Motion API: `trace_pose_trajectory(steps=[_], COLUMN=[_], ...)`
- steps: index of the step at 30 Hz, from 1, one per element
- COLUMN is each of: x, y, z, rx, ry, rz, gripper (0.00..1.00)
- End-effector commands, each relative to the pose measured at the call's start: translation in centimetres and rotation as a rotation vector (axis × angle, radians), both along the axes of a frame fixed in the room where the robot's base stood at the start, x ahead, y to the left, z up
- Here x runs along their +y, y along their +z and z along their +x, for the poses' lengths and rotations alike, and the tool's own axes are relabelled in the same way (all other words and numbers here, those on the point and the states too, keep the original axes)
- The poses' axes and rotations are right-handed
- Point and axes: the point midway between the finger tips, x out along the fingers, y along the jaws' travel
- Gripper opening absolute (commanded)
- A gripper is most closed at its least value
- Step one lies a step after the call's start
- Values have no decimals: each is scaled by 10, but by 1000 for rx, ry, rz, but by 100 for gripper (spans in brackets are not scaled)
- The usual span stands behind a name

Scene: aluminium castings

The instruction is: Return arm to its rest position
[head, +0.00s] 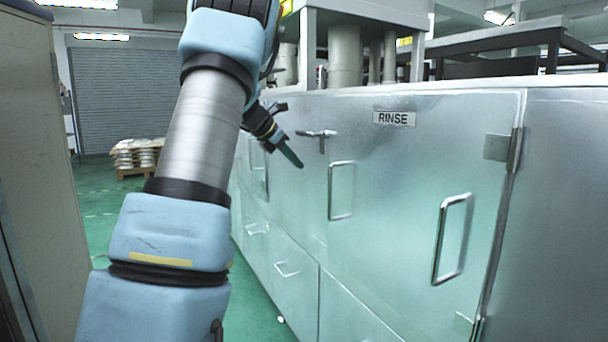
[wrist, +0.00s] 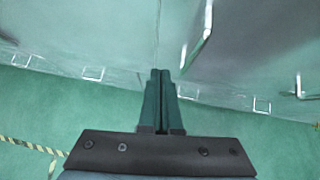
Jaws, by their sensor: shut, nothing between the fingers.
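My gripper (head: 296,160) shows in the head view at the end of my raised blue and silver arm, in front of the metal rinse cabinet (head: 400,185). In the wrist view my gripper (wrist: 160,74) has its two dark green fingers together, with nothing between them. In the head view its tip appears close to the cabinet's T-shaped latch (head: 321,138); I cannot tell whether they touch. The cabinet doors look closed. Part of the cabinet front is hidden behind my arm.
A bar handle (head: 341,190) and a larger handle (head: 452,238) stick out from the cabinet doors. A beige panel (head: 45,170) stands close on the left. Green floor (head: 258,300) shows between. A loaded pallet (head: 135,158) is far back, before a grey shutter (head: 120,95).

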Motion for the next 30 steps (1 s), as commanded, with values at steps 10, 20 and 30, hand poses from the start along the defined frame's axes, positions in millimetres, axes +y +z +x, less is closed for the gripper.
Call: trace_pose_trajectory(steps=[10, 20, 30], x=[8, 94, 135], y=[25, -25, -148], z=[12, -32, -228], rx=[111, 620, -865], ry=[456, 1632, -2370], rz=[-364, -1152, 1312], gripper=[0, 0, 0])
